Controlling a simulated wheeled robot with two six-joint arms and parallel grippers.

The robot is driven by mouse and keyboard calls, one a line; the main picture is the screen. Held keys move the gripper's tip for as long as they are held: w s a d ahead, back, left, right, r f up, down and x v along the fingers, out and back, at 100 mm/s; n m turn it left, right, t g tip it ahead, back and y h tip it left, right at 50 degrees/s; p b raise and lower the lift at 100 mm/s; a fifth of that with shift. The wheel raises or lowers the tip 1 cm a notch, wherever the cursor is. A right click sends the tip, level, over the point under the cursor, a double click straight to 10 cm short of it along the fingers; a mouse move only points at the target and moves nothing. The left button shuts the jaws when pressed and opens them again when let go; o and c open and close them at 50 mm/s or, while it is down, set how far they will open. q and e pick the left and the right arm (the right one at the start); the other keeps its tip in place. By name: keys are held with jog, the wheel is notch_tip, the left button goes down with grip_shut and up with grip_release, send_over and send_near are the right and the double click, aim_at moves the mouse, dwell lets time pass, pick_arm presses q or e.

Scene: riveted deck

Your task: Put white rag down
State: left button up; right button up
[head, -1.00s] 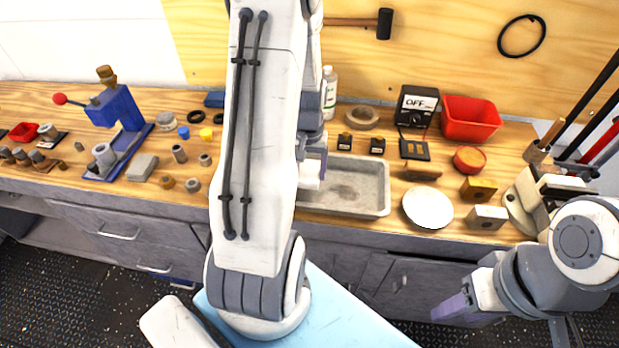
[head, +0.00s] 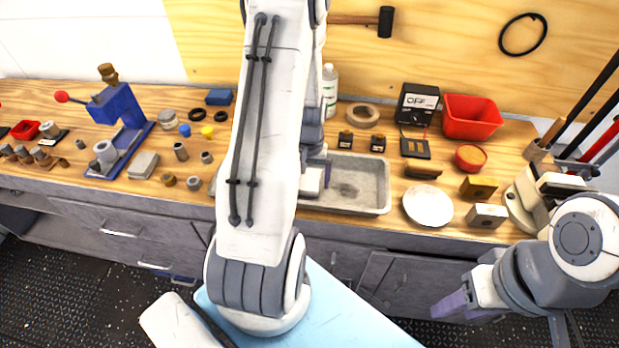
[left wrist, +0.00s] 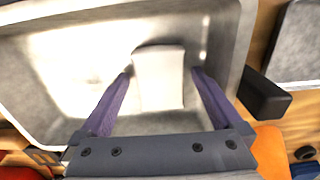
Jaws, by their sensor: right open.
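The white rag (left wrist: 160,78) lies as a small folded pad in the grey metal tray (left wrist: 45,60), seen in the left wrist view. My left gripper (left wrist: 161,73) is over the tray with its two purple fingers spread, one on each side of the rag. A gap shows between each finger and the rag. In the head view, my left arm hides part of the tray (head: 372,195), and the left gripper (head: 312,190) shows only partly at its left end. My right gripper (head: 452,308) is open and empty in front of the bench.
A white plate (head: 428,206) stands right of the tray. Behind are a roll of tape (head: 362,116), a white bottle (head: 329,92), a black meter (head: 417,103) and a red bin (head: 471,117). A blue press (head: 118,110) and several small parts fill the left side.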

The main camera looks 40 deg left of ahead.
aim_at(309, 180)
pick_arm(q)
jog(key=shift+r, duration=0.1)
notch_tip(309, 180, up, 12)
jog(key=s+d+r+m, duration=0.2)
jog(key=d+r+m, duration=0.15)
jog(key=d, duration=0.65)
jog(key=s+d+r+m, duration=0.15)
jog(key=d+m, duration=0.25)
jog(key=d, duration=0.7)
jog(key=s+d+r+m+h, duration=0.1)
jog(key=s+d+m, duration=0.5)
jog(key=s+d, duration=0.3)
jog(key=s, duration=0.3)
jog(key=shift+s+d+r+b, duration=0.3)
jog(key=shift+d, duration=0.1)
